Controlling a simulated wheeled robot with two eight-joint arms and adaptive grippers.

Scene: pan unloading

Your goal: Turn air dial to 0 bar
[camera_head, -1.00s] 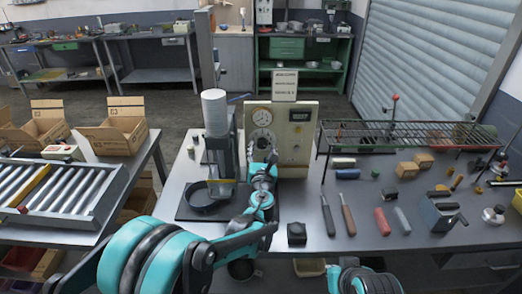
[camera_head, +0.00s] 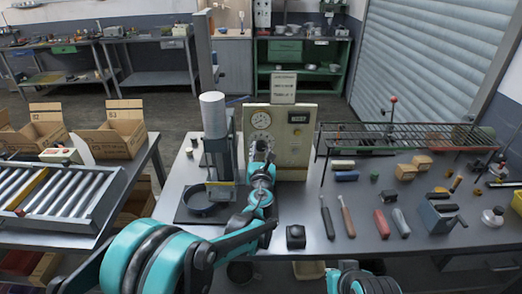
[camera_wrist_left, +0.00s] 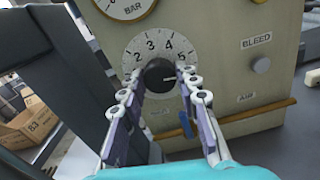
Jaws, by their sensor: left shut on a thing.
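The air dial is a black round knob (camera_wrist_left: 159,76) on a pale numbered plate (camera_wrist_left: 139,47) showing 2, 3, 4 and 5. It sits on the front of the beige control panel (camera_head: 292,150). My left gripper (camera_wrist_left: 161,80) has its fingers on either side of the knob and is shut on it. In the head view my left gripper (camera_head: 259,152) covers most of the dial. The lower part of the plate is hidden, and I cannot clearly read the knob's setting. My right gripper is out of view.
A pressure gauge (camera_head: 260,120) sits above the dial. A bleed knob (camera_wrist_left: 261,64) is to its right. A press (camera_head: 217,145) with a black pan (camera_head: 203,197) stands left of the panel. Tools and a wire rack (camera_head: 400,137) occupy the bench's right side.

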